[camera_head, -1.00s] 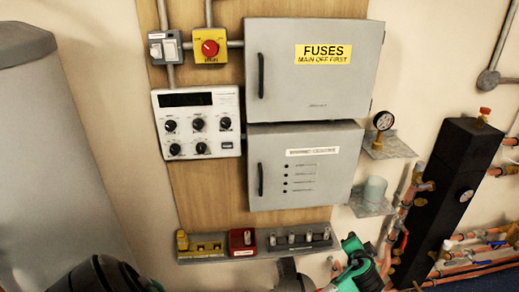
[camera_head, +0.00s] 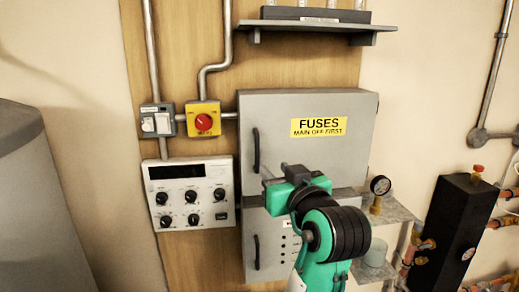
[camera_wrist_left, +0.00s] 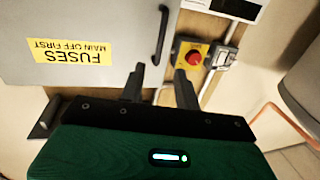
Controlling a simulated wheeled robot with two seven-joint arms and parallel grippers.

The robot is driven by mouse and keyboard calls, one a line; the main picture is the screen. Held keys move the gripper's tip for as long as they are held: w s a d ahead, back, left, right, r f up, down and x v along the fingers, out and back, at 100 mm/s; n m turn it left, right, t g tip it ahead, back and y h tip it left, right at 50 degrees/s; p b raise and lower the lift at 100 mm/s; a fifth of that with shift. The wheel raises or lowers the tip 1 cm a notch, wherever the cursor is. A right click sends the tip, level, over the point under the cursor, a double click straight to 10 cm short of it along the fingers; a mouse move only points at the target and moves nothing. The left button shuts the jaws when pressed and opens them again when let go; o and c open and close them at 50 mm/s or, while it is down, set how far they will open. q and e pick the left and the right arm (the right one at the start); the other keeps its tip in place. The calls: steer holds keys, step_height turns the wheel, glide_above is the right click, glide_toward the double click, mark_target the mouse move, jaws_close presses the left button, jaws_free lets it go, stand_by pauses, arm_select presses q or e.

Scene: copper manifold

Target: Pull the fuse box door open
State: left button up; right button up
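The grey fuse box door (camera_head: 350,160) carries a yellow FUSES label and looks shut. Its black vertical handle (camera_head: 256,150) is at its left edge. My left gripper (camera_head: 275,170) is in front of the door's lower left part, just right of and below the handle in the head view. In the left wrist view the door (camera_wrist_left: 90,20) appears upside down, and the handle (camera_wrist_left: 161,35) shows just beyond the gap between my open, empty left fingers (camera_wrist_left: 159,80). I see no contact with the handle. My right gripper is not in view.
A red rotary switch on a yellow plate (camera_head: 203,119) and a dial panel (camera_head: 191,194) are left of the box. A lower grey cabinet (camera_head: 262,220) sits below, partly hidden by my arm. A shelf (camera_head: 318,28) is above; a gauge (camera_head: 380,186) is at right.

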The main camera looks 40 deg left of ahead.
mark_target(258, 152)
arm_select(q)
steer(key=p+x, duration=0.3)
steer(key=x, duration=0.7)
steer(key=shift+p, duration=0.35)
steer(key=shift+w+a, duration=0.15)
steer(key=shift+a, duration=0.15)
steer(key=shift+c, duration=0.2)
jaws_close()
